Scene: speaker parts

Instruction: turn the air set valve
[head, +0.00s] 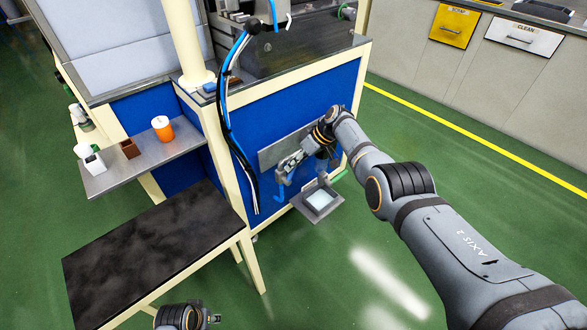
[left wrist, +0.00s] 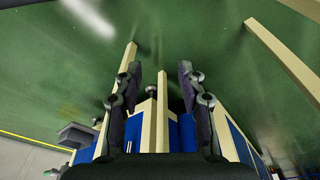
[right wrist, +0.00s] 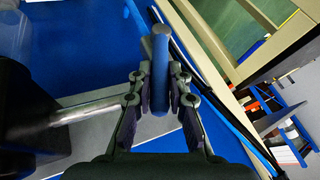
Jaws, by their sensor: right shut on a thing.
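The air set valve's blue handle (head: 279,190) hangs in front of a grey metal plate (head: 270,154) on the blue cabinet panel. In the right wrist view the handle (right wrist: 160,66) is a long blue bar. My right gripper (head: 286,174) is shut on this handle, with a finger on each side in the right wrist view (right wrist: 160,98). The valve body is mostly hidden behind the gripper and arm. My left gripper (head: 214,319) is at the bottom edge of the head view. Its fingers are apart and empty in the left wrist view (left wrist: 157,88).
A small grey tray (head: 337,207) juts out below my right gripper. Blue and black hoses (head: 224,110) hang at the cabinet corner. A side shelf (head: 180,146) holds an orange cup (head: 163,128). A dark-topped table (head: 150,250) stands at left. Green floor is clear at right.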

